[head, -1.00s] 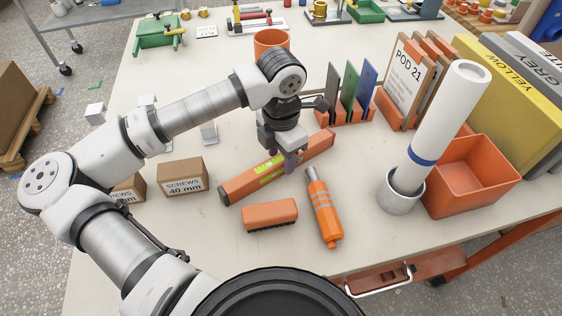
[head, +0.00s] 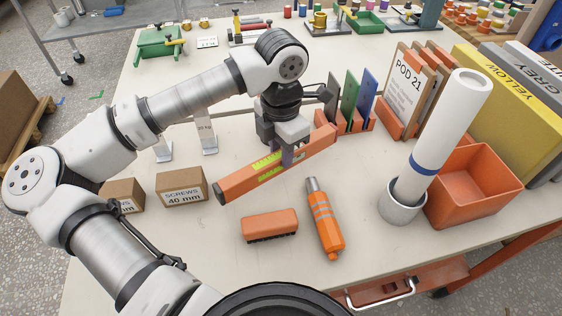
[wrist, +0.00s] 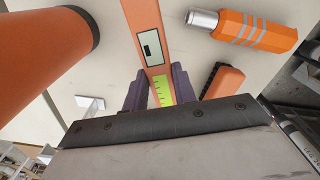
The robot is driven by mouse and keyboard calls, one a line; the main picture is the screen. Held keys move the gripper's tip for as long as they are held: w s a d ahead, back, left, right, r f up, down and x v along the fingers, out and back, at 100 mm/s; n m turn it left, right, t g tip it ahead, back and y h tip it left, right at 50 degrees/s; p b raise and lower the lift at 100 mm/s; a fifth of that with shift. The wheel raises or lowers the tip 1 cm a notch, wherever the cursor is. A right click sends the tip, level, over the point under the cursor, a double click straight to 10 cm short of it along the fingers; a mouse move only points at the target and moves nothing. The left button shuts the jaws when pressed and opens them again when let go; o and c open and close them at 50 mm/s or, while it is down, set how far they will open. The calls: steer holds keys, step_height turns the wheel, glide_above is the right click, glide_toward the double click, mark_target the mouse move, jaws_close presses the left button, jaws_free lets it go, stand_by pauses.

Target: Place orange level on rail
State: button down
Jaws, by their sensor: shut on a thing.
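The orange level (head: 238,184), with yellow-green vial windows, is held slantwise above the table, its right end farther back. My gripper (head: 290,156) is shut on it near the middle, fingers pointing down. In the wrist view my gripper (wrist: 158,90) has purple fingers on either side of the level (wrist: 146,28), which runs away from the jaws. I cannot make out a rail for certain. Two small pale metal stands (head: 207,138) show behind the boxes, partly covered by my arm.
An orange brush-like block (head: 270,225) and a banded orange tool (head: 324,222) lie in front of the level. Screw boxes (head: 181,187) stand left. Upright plates (head: 350,103), a white tube (head: 445,135) and an orange bin (head: 480,175) stand right.

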step_height(320, 180, up, 16)
steer(key=b, duration=0.1)
steer(key=shift+f+b, duration=0.15)
steer(key=shift+b, duration=0.2)
steer(key=shift+s+f, duration=0.1)
stand_by(0.5)
